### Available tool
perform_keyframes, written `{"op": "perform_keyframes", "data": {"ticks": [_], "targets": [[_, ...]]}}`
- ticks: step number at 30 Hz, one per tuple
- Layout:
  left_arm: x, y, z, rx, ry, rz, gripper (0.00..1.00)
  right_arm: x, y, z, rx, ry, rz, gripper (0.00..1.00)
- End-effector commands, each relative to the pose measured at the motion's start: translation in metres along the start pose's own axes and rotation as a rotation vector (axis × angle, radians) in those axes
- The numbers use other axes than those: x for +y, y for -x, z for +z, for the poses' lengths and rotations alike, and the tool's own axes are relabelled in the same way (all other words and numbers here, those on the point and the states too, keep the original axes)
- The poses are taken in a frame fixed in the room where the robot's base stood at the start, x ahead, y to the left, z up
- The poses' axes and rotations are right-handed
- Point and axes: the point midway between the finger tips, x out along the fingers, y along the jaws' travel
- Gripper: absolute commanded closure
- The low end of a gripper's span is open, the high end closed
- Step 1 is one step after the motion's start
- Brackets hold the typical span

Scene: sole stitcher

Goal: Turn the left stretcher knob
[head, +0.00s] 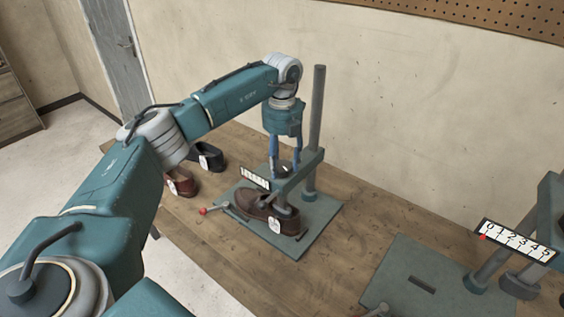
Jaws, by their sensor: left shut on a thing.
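The left stretcher stands on a grey-green base plate (325,210) with an upright post (317,120) and a horizontal arm. My left gripper (285,168) points down from above, its blue fingers shut on the left stretcher knob (284,171) on top of that arm. The knob is small, dark and mostly hidden between the fingers. A white scale plate (255,178) sits on the arm's left end; its marks are too small to read. A brown shoe (257,208) with a white tag is under the arm. My right gripper is not in view.
A lever with a red ball (203,211) sticks out left of the base plate. A black shoe (207,155) and a reddish-brown shoe (181,184) stand further left. A second stretcher at right has a numbered scale (515,239), its red pointer near 0. Bare wooden table (360,250) lies between.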

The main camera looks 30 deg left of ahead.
Motion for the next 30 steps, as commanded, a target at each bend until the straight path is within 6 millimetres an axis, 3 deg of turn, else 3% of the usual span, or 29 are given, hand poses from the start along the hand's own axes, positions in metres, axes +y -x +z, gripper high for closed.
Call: {"op": "perform_keyframes", "data": {"ticks": [16,17,19,30], "targets": [[-0.0004,0.0017,0.0016,-0.006,0.027,-0.003,0.79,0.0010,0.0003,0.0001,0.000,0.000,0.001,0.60],[-0.0004,0.0017,0.0017,-0.006,0.027,-0.003,0.51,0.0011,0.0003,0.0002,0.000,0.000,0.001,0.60],[-0.0003,0.0016,0.0015,-0.005,0.027,-0.002,0.37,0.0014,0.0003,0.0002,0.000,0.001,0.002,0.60],[-0.0002,0.0037,0.0009,-0.003,0.026,-0.002,0.34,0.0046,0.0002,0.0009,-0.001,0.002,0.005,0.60]]}}
